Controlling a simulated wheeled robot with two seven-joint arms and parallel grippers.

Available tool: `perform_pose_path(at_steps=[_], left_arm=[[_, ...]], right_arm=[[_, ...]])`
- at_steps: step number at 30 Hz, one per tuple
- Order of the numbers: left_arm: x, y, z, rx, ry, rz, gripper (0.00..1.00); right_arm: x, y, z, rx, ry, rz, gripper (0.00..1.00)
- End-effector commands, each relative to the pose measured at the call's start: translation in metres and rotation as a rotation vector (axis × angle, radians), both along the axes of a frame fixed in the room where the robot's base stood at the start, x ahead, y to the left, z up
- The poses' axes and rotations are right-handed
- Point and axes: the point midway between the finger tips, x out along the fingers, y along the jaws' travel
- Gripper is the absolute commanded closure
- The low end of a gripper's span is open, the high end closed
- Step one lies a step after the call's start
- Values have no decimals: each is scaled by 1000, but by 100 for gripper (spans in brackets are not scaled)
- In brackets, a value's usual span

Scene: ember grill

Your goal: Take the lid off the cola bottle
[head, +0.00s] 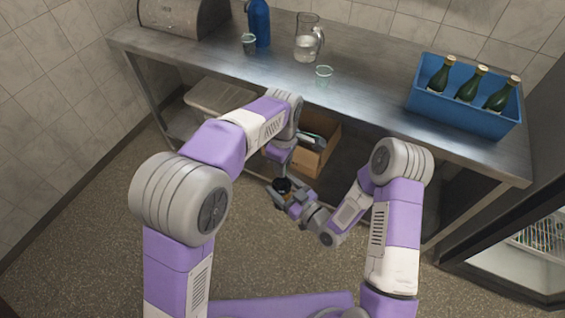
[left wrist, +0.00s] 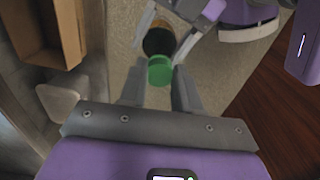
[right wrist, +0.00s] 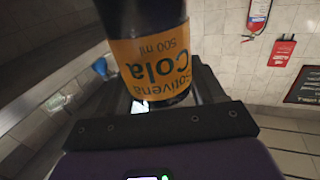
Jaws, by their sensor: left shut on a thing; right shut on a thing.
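The cola bottle (right wrist: 150,62) is dark with an orange label and fills the middle of the right wrist view. My right gripper (right wrist: 160,88) is shut on its body. In the head view the bottle (head: 282,186) is small and dark, low in front of the counter, partly hidden by my grippers. The green lid (left wrist: 160,70) sits between the fingertips of my left gripper (left wrist: 160,76), which is shut on it. The dark bottle (left wrist: 158,41) lies just beyond the lid in that view. I cannot tell whether lid and bottle still touch.
A steel counter (head: 375,99) holds a blue crate (head: 460,114) with green bottles, a glass jug (head: 307,42), a blue bottle (head: 259,22) and cups. A cardboard box (head: 325,150) is below, close behind my left forearm. The floor in front is clear.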

Motion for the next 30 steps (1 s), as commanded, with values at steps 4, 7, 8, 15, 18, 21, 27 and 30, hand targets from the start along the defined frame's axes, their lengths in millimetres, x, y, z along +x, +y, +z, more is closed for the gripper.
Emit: perform_pose_path(at_steps=[4,7,8,15,18,21,27,30], left_arm=[[0,0,0,-1,-2,3,100],[0,0,0,-1,-1,1,100],[0,0,0,0,0,1,100],[0,0,0,1,1,0,100],[0,0,1,1,1,-1,100],[0,0,4,0,0,-1,100],[0,0,11,1,1,-1,100],[0,0,15,0,0,-1,100]], right_arm=[[1,0,1,1,-3,-1,100],[1,0,1,1,-3,-2,100],[1,0,1,1,-3,-2,100],[1,-1,1,1,-3,-3,100],[1,-1,1,1,-3,-3,100],[1,-1,1,1,-3,-3,100],[1,-1,1,0,-2,-4,100],[1,-1,1,0,-2,-4,100]])
